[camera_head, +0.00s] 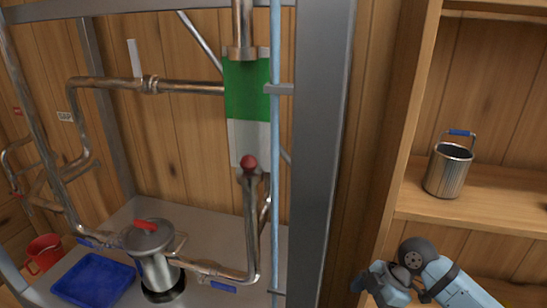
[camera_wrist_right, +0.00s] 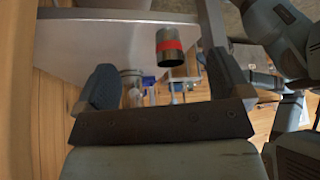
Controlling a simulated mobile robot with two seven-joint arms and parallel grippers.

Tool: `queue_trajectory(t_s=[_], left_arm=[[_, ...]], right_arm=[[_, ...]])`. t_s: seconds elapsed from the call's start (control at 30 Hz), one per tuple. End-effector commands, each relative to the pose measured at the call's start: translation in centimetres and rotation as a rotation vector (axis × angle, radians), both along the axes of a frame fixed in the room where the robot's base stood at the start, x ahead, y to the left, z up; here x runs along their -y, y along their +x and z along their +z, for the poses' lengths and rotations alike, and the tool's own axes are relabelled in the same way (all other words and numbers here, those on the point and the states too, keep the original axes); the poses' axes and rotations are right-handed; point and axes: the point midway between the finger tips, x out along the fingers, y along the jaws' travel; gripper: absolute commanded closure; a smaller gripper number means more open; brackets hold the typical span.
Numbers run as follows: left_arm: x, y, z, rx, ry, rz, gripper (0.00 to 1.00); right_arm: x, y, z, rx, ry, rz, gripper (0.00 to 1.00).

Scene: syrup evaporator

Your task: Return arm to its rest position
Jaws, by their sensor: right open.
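My right arm (camera_head: 440,275) comes in at the bottom right of the head view, in front of the wooden shelf unit. Its far end is cut by the lower edge there. In the right wrist view my right gripper (camera_wrist_right: 160,83) shows two dark fingers spread wide apart, with nothing held between them. A metal cylinder with a red band (camera_wrist_right: 169,47) appears beyond the fingers, apart from them. My left gripper is not in view.
A steel pail (camera_head: 449,170) stands on the wooden shelf (camera_head: 500,192). A grey post (camera_head: 318,130) separates the shelf from the pipework. A lidded metal pot (camera_head: 156,265), a blue tray (camera_head: 94,280) and a red mug (camera_head: 44,253) are at lower left.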

Motion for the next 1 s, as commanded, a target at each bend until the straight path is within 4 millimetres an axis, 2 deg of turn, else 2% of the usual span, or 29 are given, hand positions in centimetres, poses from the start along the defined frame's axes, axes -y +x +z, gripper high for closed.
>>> queue_trajectory(t_s=[0.07,0.2,0.47,0.7,0.83,1.0], left_arm=[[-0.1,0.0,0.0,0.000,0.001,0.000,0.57],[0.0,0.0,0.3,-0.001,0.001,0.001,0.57],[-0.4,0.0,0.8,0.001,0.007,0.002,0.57],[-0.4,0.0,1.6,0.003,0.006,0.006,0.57],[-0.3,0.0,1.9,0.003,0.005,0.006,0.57],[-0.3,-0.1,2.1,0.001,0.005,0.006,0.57]], right_arm=[[0.0,0.0,0.0,0.000,0.000,0.000,0.05],[-1.8,-1.0,-2.9,0.015,0.040,-0.157,0.05],[-4.0,-3.3,-7.9,0.059,0.135,-0.511,0.05],[-4.3,-8.2,-12.2,0.124,0.263,-0.942,0.05],[-3.3,-11.7,-13.6,0.171,0.328,-1.146,0.05],[-2.0,-15.8,-14.3,0.234,0.392,-1.316,0.05]])
